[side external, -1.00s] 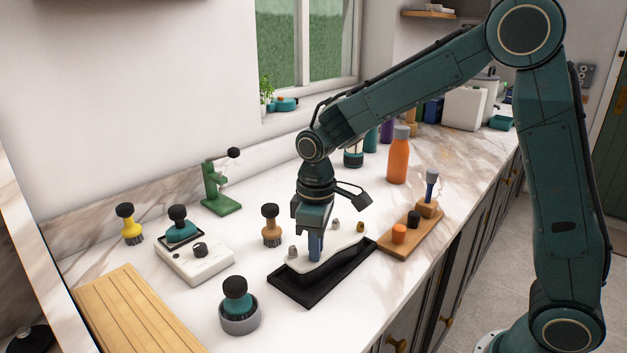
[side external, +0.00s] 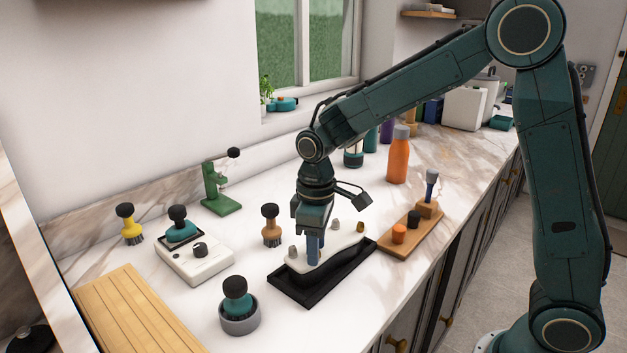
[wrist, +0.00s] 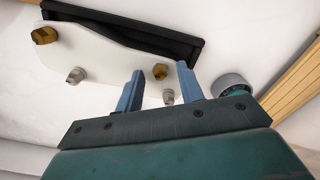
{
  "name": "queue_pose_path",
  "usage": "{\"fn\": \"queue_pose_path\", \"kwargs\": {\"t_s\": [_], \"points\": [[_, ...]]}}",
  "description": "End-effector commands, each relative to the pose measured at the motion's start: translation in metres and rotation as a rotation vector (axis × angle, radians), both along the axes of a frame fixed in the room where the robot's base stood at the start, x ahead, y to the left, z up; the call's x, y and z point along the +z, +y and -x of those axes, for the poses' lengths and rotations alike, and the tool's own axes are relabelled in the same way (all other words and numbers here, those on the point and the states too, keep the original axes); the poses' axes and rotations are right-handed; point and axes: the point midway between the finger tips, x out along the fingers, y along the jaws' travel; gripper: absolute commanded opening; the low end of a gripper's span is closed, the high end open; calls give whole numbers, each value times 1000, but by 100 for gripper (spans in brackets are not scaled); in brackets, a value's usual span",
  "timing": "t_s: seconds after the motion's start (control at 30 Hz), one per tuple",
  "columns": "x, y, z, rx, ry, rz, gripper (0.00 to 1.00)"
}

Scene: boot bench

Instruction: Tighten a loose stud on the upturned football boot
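The upturned boot shows its white sole in the side view (side external: 345,241) and in the wrist view (wrist: 105,50). It lies in a black tray (side external: 309,296). A gold stud (wrist: 160,72) stands between my gripper's (wrist: 160,68) two blue fingers, with a gap on either side. My gripper is open and points down over the near part of the sole in the side view. The sole also bears a silver stud (wrist: 168,97), another silver stud (wrist: 76,75) and a gold stud (wrist: 44,35). Which stud is loose, I cannot tell.
A wooden stand (side external: 413,236) with orange and black knobs is right of the tray. A grey cup (side external: 240,317) holding a teal-handled brush, a tan brush (side external: 270,226) and a white device (side external: 196,260) are left. An orange bottle (side external: 398,158) stands behind.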

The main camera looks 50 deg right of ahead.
Motion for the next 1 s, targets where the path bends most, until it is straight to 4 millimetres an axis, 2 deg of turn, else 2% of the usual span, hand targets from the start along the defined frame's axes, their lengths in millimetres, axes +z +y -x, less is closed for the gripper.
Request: {"fn": "queue_pose_path", "kwargs": {"t_s": [0.27, 0.47, 0.67, 1.0], "points": [[3, 0, 0, 0, -1, 0, 38], [17, 0, 0, 0, -2, 0, 38], [45, 0, -1, 0, -4, -1, 38], [103, 0, -1, 0, -3, 0, 38]]}}
